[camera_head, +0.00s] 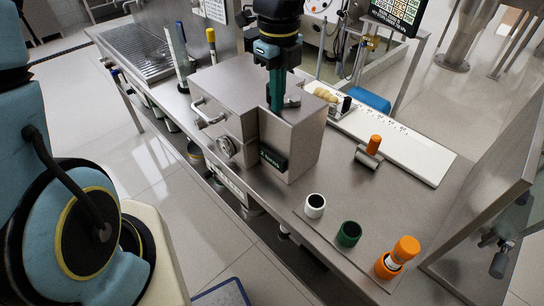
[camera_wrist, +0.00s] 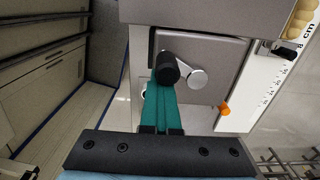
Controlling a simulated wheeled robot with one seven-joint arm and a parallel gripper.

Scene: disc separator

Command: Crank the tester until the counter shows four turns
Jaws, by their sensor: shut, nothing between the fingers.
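The tester (camera_head: 225,95) is a grey metal box on the steel bench. A dark counter panel (camera_head: 272,158) on its front seems to read 2 turns, in small text. The crank lies on its top: a round metal hub (camera_wrist: 198,79) and an upright black knob (camera_wrist: 167,68) show in the wrist view, the knob left of the hub. My gripper (camera_head: 276,106) has teal fingers pointing down at the crank. In the wrist view my gripper (camera_wrist: 164,90) is shut and empty, its tips right at the knob. I cannot tell whether they touch it. In the head view the fingers hide the knob.
A metal handle (camera_head: 208,116) sticks out of the tester's left side. A steel panel (camera_head: 490,185) rises at the right.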

